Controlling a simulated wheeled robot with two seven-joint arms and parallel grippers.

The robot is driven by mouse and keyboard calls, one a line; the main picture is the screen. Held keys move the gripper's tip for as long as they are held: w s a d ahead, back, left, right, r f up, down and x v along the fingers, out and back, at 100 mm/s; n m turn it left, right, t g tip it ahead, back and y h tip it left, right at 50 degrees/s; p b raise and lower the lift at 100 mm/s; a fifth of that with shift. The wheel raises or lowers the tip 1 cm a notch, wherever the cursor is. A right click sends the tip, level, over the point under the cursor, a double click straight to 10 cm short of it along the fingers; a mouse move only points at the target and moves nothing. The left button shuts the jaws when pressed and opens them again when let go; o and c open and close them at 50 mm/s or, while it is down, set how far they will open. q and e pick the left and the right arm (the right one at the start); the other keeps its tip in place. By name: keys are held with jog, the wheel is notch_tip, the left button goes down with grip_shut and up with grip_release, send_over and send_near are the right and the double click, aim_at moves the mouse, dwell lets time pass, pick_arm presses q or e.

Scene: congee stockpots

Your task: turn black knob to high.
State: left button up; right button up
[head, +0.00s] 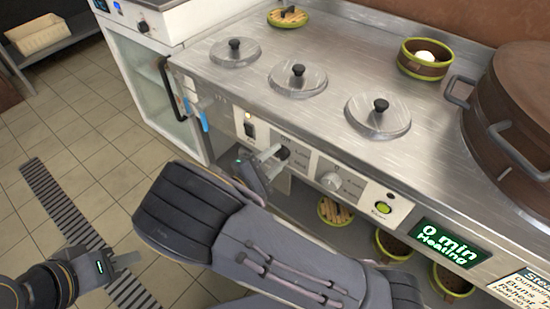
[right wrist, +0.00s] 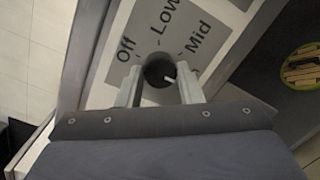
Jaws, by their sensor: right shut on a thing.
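The black knob (head: 284,153) is on the steel stove's front panel. In the right wrist view the knob (right wrist: 158,72) sits beside the printed words Off, Low and Mid; a High label is not visible there. A small white mark shows on the knob's lower right part. My right gripper (head: 272,154) is shut on the knob, and its two fingers (right wrist: 160,88) stand on either side of it in the right wrist view. My left gripper (head: 122,261) is low at the left, over the floor and away from the stove; its opening is unclear.
A white knob (head: 330,180), a green button (head: 383,208) and a green "0 min Heating" display (head: 450,242) lie along the panel to the right. A switch (head: 249,130) is to the left. Lidded wells and a large brown pot (head: 515,120) are on top.

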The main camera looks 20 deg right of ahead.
jog(key=o, duration=1)
jog(key=p+v, duration=0.1)
jog(key=v, duration=0.7)
jog(key=shift+w, duration=0.1)
